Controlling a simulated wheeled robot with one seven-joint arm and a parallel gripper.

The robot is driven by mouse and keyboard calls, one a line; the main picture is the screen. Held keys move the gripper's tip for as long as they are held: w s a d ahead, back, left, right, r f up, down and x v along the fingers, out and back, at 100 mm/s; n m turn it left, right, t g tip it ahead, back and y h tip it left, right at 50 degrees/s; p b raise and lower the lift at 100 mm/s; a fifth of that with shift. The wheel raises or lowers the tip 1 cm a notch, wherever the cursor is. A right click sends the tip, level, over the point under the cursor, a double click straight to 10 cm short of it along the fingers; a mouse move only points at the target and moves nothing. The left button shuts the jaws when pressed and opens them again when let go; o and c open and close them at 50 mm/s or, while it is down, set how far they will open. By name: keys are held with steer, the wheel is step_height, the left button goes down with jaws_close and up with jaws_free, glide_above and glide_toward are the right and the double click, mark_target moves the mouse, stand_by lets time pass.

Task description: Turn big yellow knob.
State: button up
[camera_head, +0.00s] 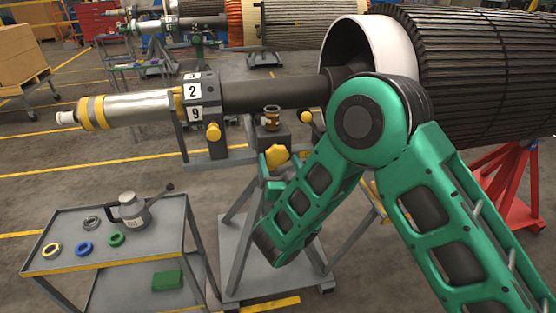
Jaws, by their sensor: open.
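A big yellow knob (277,156) sits on the front of the grey rotor stand (240,262), below a dark block with a small brass-coloured cup on top. Its face is in plain view, and its turn angle is hard to read. My green arm (305,195) reaches in from the lower right, bends at a large round joint and slopes down to the left. Its lower end is below and close to the knob, with no visible contact. My gripper cannot be made out; the arm's lower end hides that area.
Smaller yellow knobs sit at the numbered block (213,132) and right of the cup (305,117). A long shaft (270,93) runs above into the large ribbed rotor (480,70). A grey cart (50,265) with rings and an oil can stands lower left.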

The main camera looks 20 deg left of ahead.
steer(key=shift+x, duration=1)
steer(key=shift+a, duration=0.1)
steer(key=c, duration=1.1)
steer(key=shift+o, duration=0.2)
steer(key=shift+s+a, duration=0.1)
steer(key=shift+n, duration=0.3)
